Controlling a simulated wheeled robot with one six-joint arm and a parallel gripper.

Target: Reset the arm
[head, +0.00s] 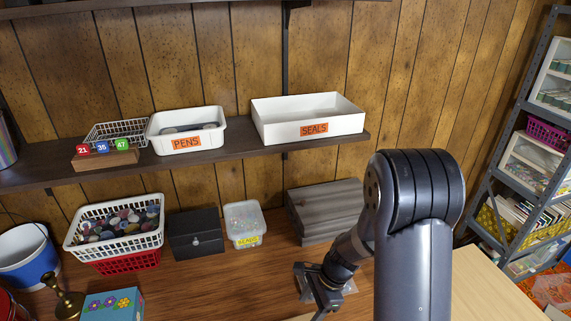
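My gripper (318,287) shows in the head view at the lower middle, at the end of my dark grey arm. It is low over the wooden tabletop (205,281), in front of a grey slatted box (327,207). My arm's thick elbow stands at the right and hides part of the table and wall behind it. The gripper's fingers are small and dark, and the gap between them is hard to make out. Something pale or clear shows beside the gripper, but I cannot tell whether it is held.
A shelf (240,133) above the table holds a PENS bin (187,141), a SEALS box (307,130) and a wire basket. On the table are a BEADS tub (244,223), a black box (196,234), a white basket (117,240) and a flowered box (111,305). Metal shelving (509,112) stands right.

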